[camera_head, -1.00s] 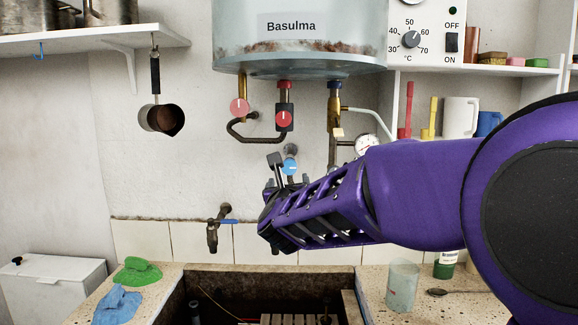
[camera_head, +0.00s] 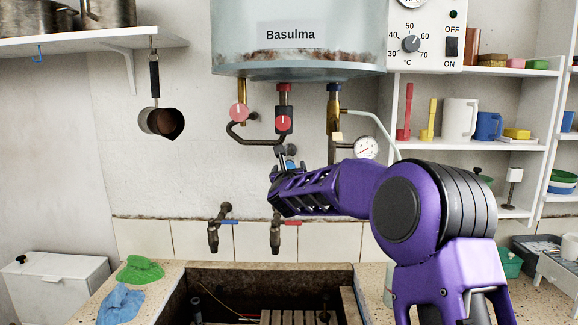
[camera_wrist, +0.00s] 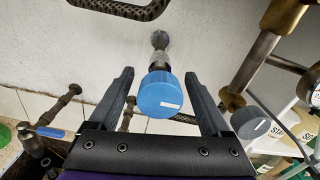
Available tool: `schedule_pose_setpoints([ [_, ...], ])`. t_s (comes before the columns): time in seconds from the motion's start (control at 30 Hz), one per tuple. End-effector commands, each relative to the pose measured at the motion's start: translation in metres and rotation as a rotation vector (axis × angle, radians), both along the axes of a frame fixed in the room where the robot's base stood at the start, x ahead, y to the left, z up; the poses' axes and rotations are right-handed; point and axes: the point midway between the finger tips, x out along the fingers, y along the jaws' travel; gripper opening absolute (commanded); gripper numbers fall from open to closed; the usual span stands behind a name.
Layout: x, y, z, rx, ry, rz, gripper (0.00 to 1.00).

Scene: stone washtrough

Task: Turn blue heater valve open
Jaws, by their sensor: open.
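The blue heater valve (camera_wrist: 160,93) is a round blue knob with a short white mark, on a metal stem coming from the wall. In the wrist view it sits between the two fingers of my gripper (camera_wrist: 158,76), with a visible gap on each side. The fingers are open and point toward the wall. In the head view my gripper (camera_head: 283,166) is at the wall below the heater (camera_head: 298,55) and mostly hides the knob; only a bit of blue shows.
Two red valves (camera_head: 284,123) and a curved dark pipe are just above my gripper. A brass pipe with a grey knob (camera_wrist: 250,122) and a gauge (camera_head: 366,148) stand to the right. A blue-handled tap (camera_head: 213,238) and a red-handled tap (camera_head: 276,236) are below.

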Motion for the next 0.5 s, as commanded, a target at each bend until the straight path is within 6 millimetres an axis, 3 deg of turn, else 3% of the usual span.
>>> schedule_pose_setpoints([
  [0.33,0.0039,0.0001,-0.0004,-0.001,0.0,0.001,0.82],
  [0.5,0.0038,0.0001,-0.0004,-0.001,0.0,0.001,0.53],
])
